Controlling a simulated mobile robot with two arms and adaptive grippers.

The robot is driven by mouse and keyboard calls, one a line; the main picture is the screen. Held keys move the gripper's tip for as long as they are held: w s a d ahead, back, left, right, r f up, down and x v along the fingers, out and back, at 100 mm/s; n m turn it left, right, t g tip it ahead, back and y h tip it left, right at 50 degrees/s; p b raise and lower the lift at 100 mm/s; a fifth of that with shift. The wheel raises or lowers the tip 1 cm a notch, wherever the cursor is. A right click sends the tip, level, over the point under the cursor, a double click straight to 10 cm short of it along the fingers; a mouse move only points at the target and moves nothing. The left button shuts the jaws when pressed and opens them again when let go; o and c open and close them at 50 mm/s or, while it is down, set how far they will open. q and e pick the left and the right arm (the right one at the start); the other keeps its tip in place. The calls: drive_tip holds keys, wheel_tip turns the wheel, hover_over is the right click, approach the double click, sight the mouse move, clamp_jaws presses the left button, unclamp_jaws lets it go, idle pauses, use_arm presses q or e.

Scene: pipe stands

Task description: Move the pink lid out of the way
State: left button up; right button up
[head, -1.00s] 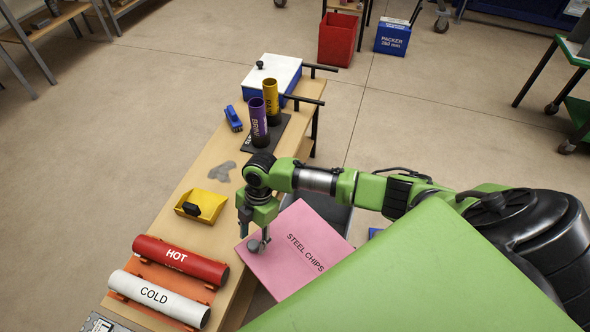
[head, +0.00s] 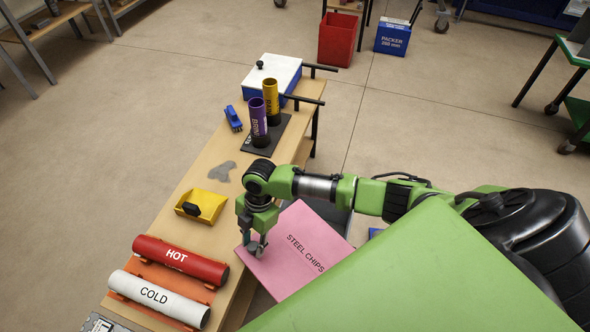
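The pink lid (head: 296,262), marked STEEL CHIPS, lies tilted in the picture beside the right edge of the wooden bench. A small dark grey knob (head: 252,248) sits near its left corner. My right gripper (head: 254,240) is directly over that corner, pointing down, with its fingers at the knob. The fingers are small and partly overlap the knob, so I cannot tell whether they grip it. A dark container (head: 338,219) shows partly behind the lid. My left gripper is not in the picture.
On the bench (head: 215,240) lie a red HOT pipe (head: 180,260), a white COLD pipe (head: 158,299) and a yellow box (head: 202,206). Purple (head: 258,124) and yellow (head: 271,98) tubes stand farther back, near a white-lidded box (head: 272,75). Open floor (head: 430,130) lies right.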

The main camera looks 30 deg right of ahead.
sight(256, 275)
drive_tip(key=shift+s+a+r+p, duration=0.1)
drive_tip(key=shift+s+a+p, duration=0.35)
drive_tip(key=shift+s+p, duration=0.45)
drive_tip(key=shift+s+a+f+p, duration=0.1)
drive_tip(key=shift+s+a+p, duration=0.4)
drive_tip(key=shift+s, duration=0.65)
drive_tip(key=shift+s+a+r+p, duration=0.1)
drive_tip(key=shift+s+a+p, duration=0.3)
drive_tip(key=shift+s+p, duration=0.5)
drive_tip(key=shift+s+a+p, duration=0.2)
drive_tip(key=shift+s+a, duration=0.05)
drive_tip(key=shift+s, duration=0.3)
drive_tip(key=shift+s+a+p, duration=0.2)
drive_tip(key=shift+s+a, duration=0.05)
drive_tip(key=shift+s, duration=0.3)
drive_tip(key=shift+s+a+p, duration=0.2)
drive_tip(key=shift+s+p, duration=0.65)
drive_tip(key=shift+s, duration=0.4)
drive_tip(key=o, duration=0.4)
